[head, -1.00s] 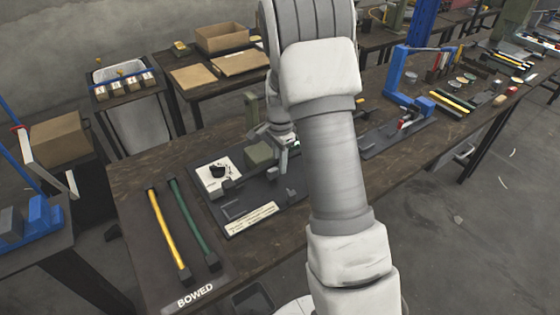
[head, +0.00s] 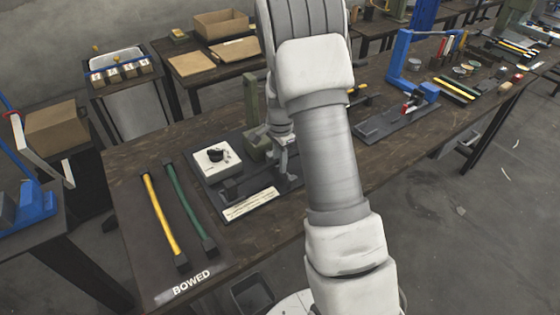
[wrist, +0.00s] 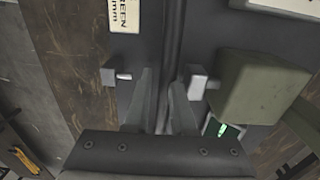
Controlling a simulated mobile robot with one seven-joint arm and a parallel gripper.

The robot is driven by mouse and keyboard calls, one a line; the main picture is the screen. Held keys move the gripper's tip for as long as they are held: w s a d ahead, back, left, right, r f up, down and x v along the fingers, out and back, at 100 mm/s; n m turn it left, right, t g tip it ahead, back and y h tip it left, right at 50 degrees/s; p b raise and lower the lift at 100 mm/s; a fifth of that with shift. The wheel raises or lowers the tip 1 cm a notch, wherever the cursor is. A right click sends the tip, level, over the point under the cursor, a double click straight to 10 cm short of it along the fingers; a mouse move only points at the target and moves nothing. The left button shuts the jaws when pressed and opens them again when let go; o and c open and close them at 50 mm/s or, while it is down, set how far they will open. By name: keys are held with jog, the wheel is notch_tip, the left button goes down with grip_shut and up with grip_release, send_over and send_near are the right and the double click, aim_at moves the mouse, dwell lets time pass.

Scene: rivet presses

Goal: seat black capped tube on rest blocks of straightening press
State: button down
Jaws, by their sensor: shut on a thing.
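The black tube (wrist: 172,35) shows in the wrist view as a dark bar running from the top edge down between my fingers. My gripper (wrist: 163,88) is shut on it, over the dark base of the straightening press (wrist: 145,55). A small grey block (wrist: 108,76) stands left of the fingers and a paler one (wrist: 197,84) stands right. I cannot tell whether the tube touches a rest block, and its caps cannot be made out. In the head view my gripper (head: 283,150) is at the press (head: 215,182), partly behind my arm; the tube is not discernible there.
An olive-green block (wrist: 258,88) stands close right of my gripper. A yellow tube (head: 160,213) and a green tube (head: 187,205) lie on the BOWED mat left of the press. A dial on a white plate (head: 229,167) is beside it. A blue press (head: 398,65) stands farther right.

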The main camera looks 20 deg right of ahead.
jog(key=shift+f+b, duration=0.45)
jog(key=shift+f, duration=0.25)
dwell(0.4)
jog(key=c, duration=0.7)
grip_release()
jog(key=s+a+r+n+t+p, duration=0.1)
jog(key=s+r+p, duration=0.1)
jog(key=r, duration=1)
jog(key=s+a+r+n+p, duration=0.1)
jog(key=s+a+r+n, duration=0.1)
jog(key=r, duration=1)
jog(key=s+a+r+n+t, duration=0.1)
jog(key=s+a+r+n, duration=0.1)
jog(key=s+n, duration=0.2)
jog(key=s+a+r+n+t+p, duration=0.1)
jog(key=s+a+r+n+t, duration=0.1)
jog(key=s, duration=0.8)
jog(key=s+a+r+n+t+p, duration=0.1)
jog(key=s+a+r+n, duration=0.2)
jog(key=s+n, duration=0.3)
jog(key=shift+s+r+n+t, duration=0.3)
jog(key=shift+s+r+n, duration=0.1)
jog(key=shift+s+r, duration=0.3)
